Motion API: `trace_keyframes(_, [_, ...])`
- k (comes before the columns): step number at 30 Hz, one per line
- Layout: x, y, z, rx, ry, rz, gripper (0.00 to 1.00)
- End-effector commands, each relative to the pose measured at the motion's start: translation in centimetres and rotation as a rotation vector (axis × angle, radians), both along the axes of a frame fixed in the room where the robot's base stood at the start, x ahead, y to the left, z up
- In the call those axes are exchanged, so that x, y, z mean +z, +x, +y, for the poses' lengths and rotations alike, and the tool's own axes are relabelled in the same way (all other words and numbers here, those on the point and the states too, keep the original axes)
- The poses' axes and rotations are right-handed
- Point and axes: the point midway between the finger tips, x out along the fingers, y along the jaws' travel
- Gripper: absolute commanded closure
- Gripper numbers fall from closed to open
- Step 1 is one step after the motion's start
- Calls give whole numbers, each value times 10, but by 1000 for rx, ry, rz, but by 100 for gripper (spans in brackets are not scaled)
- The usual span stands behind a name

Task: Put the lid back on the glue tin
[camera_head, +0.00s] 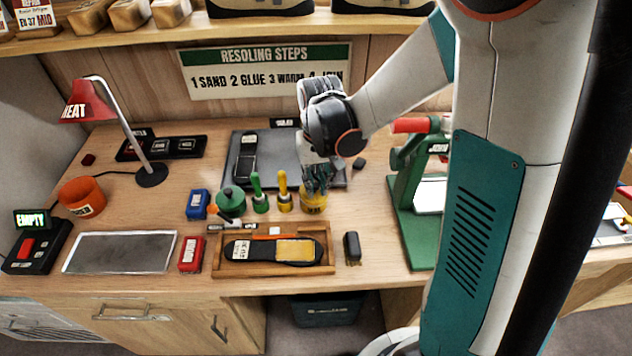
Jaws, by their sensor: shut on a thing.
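My gripper (317,184) points down at the top of the yellow tin (313,205) in the middle of the workbench. Its dark fingers are shut on the tin's lid, which they mostly hide. I cannot tell whether the lid sits flush on the rim. A green tin (231,203) with a dark green knobbed lid stands to the left. Between the tins stand a green-handled brush (258,188) and a yellow-handled brush (283,187).
A wooden tray (322,267) holding a shoe sole lies in front of the tins. A grey mat (288,150) lies behind. A green press (407,190) stands right, a red lamp (88,102) left. A blue box (197,204) stands beside the green tin.

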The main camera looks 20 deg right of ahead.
Motion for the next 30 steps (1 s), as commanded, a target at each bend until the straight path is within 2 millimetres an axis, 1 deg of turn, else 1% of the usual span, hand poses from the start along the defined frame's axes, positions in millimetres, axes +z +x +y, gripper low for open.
trace_keyframes(12, [0,0,1,1,2,0,100])
trace_keyframes(13, [0,0,1,1,2,0,78])
trace_keyframes(14, [0,0,1,1,2,0,71])
trace_keyframes(15, [0,0,1,1,2,0,62])
trace_keyframes(16, [0,0,1,1,2,0,59])
trace_keyframes(23, [0,0,0,0,1,0,59])
trace_keyframes(25, [0,0,0,0,1,0,46])
trace_keyframes(27, [0,0,0,0,0,0,39])
trace_keyframes(30, [0,0,0,0,0,0,39])
